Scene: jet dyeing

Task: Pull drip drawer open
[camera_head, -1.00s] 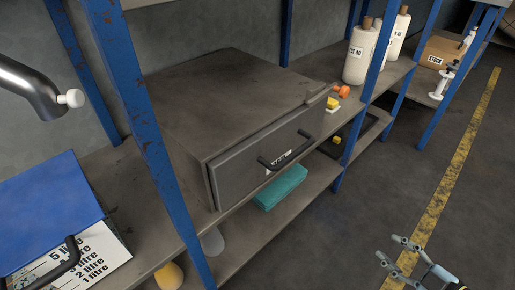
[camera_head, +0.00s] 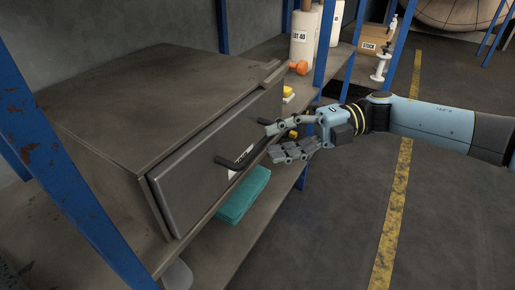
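The drip drawer (camera_head: 200,180) is the grey front of a box-shaped cabinet (camera_head: 150,95) on the shelf, and it looks shut. Its dark bar handle (camera_head: 236,161) has a white label behind it. My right gripper (camera_head: 272,142) reaches in from the right, with its fingers spread apart around the right end of the handle. The fingers look open; whether they touch the handle cannot be told. My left gripper is not in view.
A teal folded cloth (camera_head: 243,195) lies on the lower shelf below the drawer. Blue rack posts (camera_head: 80,200) stand left and right of the cabinet. Bottles (camera_head: 303,38), an orange item (camera_head: 299,67) and a stock box (camera_head: 374,40) are behind. Floor at right is clear.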

